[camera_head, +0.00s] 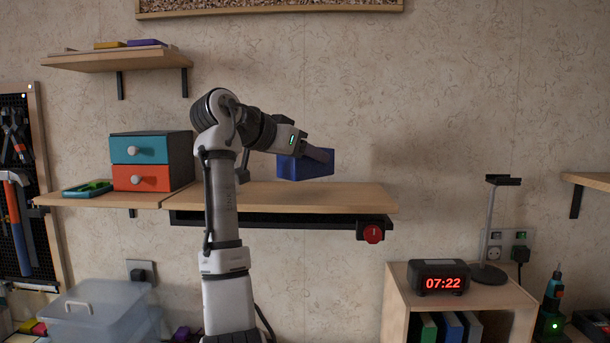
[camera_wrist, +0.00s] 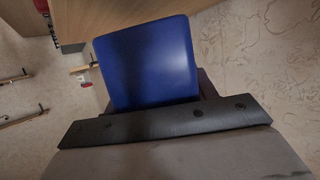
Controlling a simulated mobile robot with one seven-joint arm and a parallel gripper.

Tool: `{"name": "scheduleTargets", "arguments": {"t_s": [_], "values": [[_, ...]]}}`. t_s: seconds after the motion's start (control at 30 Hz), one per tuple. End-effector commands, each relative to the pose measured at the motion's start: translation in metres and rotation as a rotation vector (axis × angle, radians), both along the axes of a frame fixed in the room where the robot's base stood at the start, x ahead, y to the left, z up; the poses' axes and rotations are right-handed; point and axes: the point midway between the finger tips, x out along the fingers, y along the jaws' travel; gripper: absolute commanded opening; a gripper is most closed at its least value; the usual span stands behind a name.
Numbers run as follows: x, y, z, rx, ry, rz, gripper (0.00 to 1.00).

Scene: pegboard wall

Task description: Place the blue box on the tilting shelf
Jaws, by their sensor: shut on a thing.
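The blue box (camera_head: 308,167) is held by my gripper (camera_head: 318,155), which is shut on it. The box is in the air above the right half of the wooden tilting shelf (camera_head: 260,197), apart from its surface. The shelf looks about level, with a dark rail below it and a red knob (camera_head: 373,234) at its right front. In the wrist view the blue box (camera_wrist: 150,65) fills the middle, and most of the fingers are hidden. A wooden surface, likely the shelf (camera_wrist: 120,15), shows beyond it at the top.
A small drawer unit (camera_head: 152,161) and a green tray (camera_head: 88,189) stand on the adjoining shelf at the left. A higher shelf (camera_head: 110,61) holds flat items. A clock (camera_head: 440,277) and a headphone stand (camera_head: 489,230) are at the lower right. The shelf top right of my arm is clear.

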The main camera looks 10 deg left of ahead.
Motion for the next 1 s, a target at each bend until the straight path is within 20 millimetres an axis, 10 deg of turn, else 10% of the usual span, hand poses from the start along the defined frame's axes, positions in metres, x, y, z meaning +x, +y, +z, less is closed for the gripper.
{"name": "scheduleTargets", "arguments": {"t_s": [0.7, 0.73, 1.0], "values": [[0.000, 0.000, -0.042, 0.000, 0.001, 0.000, 0.28], [0.000, 0.000, -0.041, 0.000, 0.001, 0.000, 0.60], [0.000, 0.000, -0.040, 0.000, 0.001, 0.000, 0.78]]}}
